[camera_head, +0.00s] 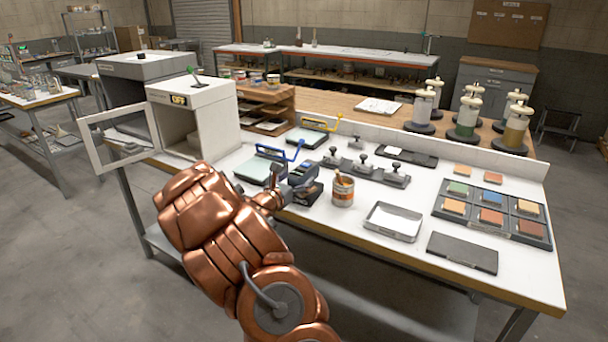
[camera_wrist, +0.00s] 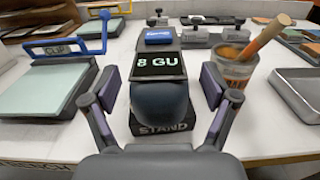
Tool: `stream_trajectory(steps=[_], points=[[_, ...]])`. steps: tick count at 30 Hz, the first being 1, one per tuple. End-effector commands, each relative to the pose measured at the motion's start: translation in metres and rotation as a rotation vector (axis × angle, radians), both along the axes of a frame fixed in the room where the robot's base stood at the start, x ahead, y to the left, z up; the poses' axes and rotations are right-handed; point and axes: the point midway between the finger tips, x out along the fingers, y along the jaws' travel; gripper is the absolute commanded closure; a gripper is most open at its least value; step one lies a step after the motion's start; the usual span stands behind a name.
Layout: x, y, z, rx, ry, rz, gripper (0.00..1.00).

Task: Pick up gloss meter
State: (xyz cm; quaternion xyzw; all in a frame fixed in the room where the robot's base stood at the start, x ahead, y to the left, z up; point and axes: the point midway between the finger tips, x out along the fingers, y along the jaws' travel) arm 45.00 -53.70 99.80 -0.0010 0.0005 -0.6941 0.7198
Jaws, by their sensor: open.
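The gloss meter (camera_wrist: 160,95) is a dark blue device with a blue top and a display reading "8 GU". It sits on a black block marked "STAND" (camera_wrist: 162,129). In the head view the gloss meter (camera_head: 303,172) is near the table's front edge, partly hidden by my gripper (camera_head: 288,188). In the wrist view my gripper (camera_wrist: 159,88) is open, with one finger on each side of the gloss meter. Small gaps seem to show between the fingers and its sides; I cannot tell whether either touches.
Right of the meter stands a tin with a wooden-handled brush (camera_head: 343,189). Left is a pale green plate with a blue-handled clip (camera_head: 258,168). Small dark weights stand behind (camera_head: 363,165). A metal tray (camera_head: 393,221) lies further right. An open white cabinet (camera_head: 195,118) stands at left.

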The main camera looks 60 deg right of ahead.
Motion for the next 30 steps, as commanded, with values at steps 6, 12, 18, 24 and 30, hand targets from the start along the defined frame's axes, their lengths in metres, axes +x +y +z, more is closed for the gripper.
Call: stream_trajectory(steps=[6, 12, 18, 24, 30], points=[[0.001, -0.019, 0.002, 0.000, -0.003, 0.000, 0.15], [0.002, -0.020, 0.001, 0.000, -0.002, 0.001, 0.15], [0.002, -0.020, 0.001, 0.000, -0.002, 0.001, 0.30], [0.002, -0.020, 0.001, 0.001, -0.002, 0.001, 0.51], [0.002, -0.020, 0.000, 0.001, -0.002, 0.001, 0.72]])
